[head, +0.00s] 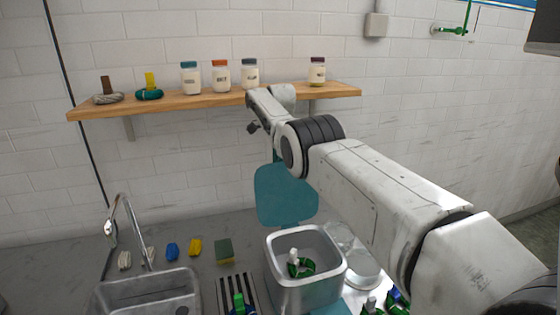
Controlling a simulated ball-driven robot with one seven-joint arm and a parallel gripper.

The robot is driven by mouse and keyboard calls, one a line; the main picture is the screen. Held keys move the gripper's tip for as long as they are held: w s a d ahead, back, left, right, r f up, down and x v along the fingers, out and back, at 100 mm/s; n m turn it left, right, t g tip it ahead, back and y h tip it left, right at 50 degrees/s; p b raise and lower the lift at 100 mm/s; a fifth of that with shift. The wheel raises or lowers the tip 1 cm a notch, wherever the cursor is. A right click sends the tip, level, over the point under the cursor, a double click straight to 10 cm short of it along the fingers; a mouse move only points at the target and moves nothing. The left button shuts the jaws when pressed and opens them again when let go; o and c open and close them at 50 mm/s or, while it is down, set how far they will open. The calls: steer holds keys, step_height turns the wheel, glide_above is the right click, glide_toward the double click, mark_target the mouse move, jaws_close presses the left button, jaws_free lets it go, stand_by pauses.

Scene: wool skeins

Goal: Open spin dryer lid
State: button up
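The spin dryer (334,287) looks like the square metal tub at the lower middle of the head view. A teal panel with rounded corners, which looks like its lid (283,196), stands raised behind the tub, so the tub's mouth is uncovered. A green skein with a white piece (301,266) shows inside. My gripper (253,128) is above and behind the lid in the picture, just below the shelf's front edge. It is small and partly hidden by my arm, and I cannot tell whether its fingers are open or whether it touches the lid.
A wooden shelf (215,101) holds several jars and two skeins. A sink (150,289) with a curved tap (127,222) is at left. Small skeins and a sponge (224,250) lie along the counter. Clear round dishes (361,270) stand right of the tub.

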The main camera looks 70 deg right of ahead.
step_height(320, 180, up, 11)
steer(key=shift+s+a, duration=0.2)
steer(key=shift+f, duration=0.1)
stand_by(0.7)
